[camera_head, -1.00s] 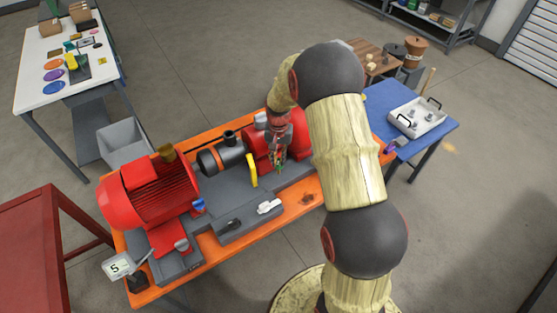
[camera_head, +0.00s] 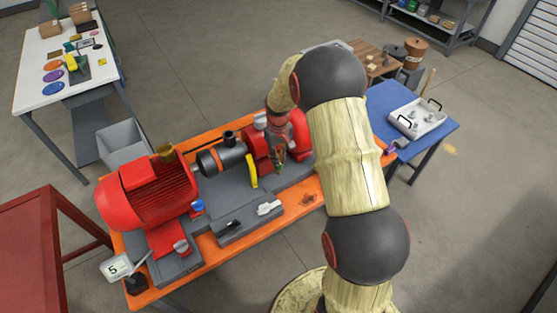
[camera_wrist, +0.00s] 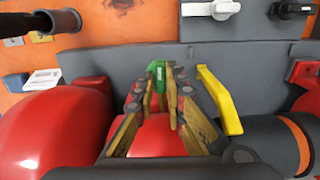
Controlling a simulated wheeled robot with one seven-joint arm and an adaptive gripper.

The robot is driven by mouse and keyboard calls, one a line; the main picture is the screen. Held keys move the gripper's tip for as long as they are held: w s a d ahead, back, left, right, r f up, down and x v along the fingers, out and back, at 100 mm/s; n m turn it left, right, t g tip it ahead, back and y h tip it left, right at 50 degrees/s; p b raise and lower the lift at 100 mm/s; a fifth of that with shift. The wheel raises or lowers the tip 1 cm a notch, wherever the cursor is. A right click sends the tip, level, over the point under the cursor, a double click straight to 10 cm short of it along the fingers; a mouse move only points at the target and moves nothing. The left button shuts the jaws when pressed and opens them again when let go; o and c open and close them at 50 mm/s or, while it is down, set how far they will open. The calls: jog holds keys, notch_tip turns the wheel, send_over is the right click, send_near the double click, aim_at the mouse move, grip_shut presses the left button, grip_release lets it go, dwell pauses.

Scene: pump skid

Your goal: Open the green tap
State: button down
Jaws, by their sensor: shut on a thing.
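The green tap (camera_wrist: 157,71) shows in the wrist view as a small green handle at the far end of my fingers. My gripper (camera_wrist: 161,82) is shut on it, with one finger on each side. The fingers and the red pump body below hide part of the tap and its base. In the head view my gripper (camera_head: 279,168) points down over the red pump at the skid's right part. Only a trace of green shows there, so the tap's angle is hard to tell.
A yellow lever (camera_wrist: 220,100) stands close to the right of my fingers in the wrist view. A white handle (camera_wrist: 211,9) and a black handle (camera_wrist: 293,9) sit on the grey block beyond. A red motor (camera_head: 150,192) fills the skid's left end.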

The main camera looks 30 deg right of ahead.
dwell(0.4)
jog(key=c, duration=1.8)
grip_release()
jog(key=shift+c, duration=0.2)
notch_tip(320, 180, up, 12)
